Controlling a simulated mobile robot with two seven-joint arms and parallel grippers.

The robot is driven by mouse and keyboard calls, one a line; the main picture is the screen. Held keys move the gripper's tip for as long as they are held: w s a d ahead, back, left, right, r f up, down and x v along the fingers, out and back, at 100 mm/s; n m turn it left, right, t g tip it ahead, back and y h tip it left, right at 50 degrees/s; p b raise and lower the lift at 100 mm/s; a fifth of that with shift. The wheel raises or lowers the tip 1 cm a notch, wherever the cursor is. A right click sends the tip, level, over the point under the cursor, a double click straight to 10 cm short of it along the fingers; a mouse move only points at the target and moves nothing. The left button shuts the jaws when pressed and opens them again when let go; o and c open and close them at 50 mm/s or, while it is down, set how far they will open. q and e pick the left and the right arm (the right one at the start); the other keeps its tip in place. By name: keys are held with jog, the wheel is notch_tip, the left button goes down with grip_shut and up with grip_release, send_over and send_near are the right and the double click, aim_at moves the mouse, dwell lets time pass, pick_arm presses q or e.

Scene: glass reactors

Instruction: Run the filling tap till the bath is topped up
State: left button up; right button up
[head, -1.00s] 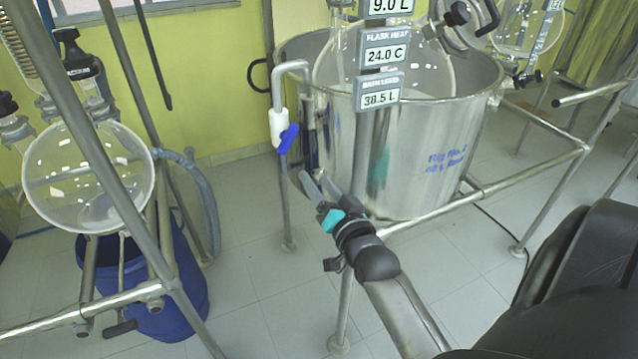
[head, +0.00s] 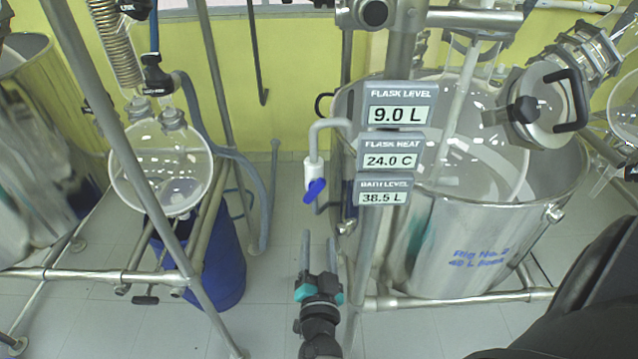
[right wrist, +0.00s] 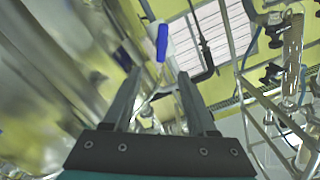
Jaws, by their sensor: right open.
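The filling tap has a white valve body (head: 314,171) and a blue lever (head: 315,190) on a grey bent pipe at the bath's left rim. The lever slants in the head view. The bath is a shiny steel tub (head: 462,245); its BATH LEVEL display (head: 382,192) reads 38.5 L. My right gripper (head: 319,237) is open and empty, below the tap, fingers pointing up towards it in the picture. In the right wrist view, the blue lever (right wrist: 162,43) appears beyond the open fingers (right wrist: 157,75), apart from them. My left gripper is not in view.
A glass flask (head: 480,150) sits in the bath; displays above read 9.0 L and 24.0 C. The frame rail (head: 455,299) runs below the bath. Left stand a round flask (head: 160,175) and a blue drum (head: 218,262). Floor between the rigs is clear.

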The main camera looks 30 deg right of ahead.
aim_at(316, 193)
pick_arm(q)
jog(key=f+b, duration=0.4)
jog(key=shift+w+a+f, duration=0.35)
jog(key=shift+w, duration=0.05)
pick_arm(e)
jog(key=x, duration=1.5)
jog(key=shift+w+a, duration=0.1)
jog(key=shift+a, duration=0.15)
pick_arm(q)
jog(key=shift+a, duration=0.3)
pick_arm(e)
grip_shut()
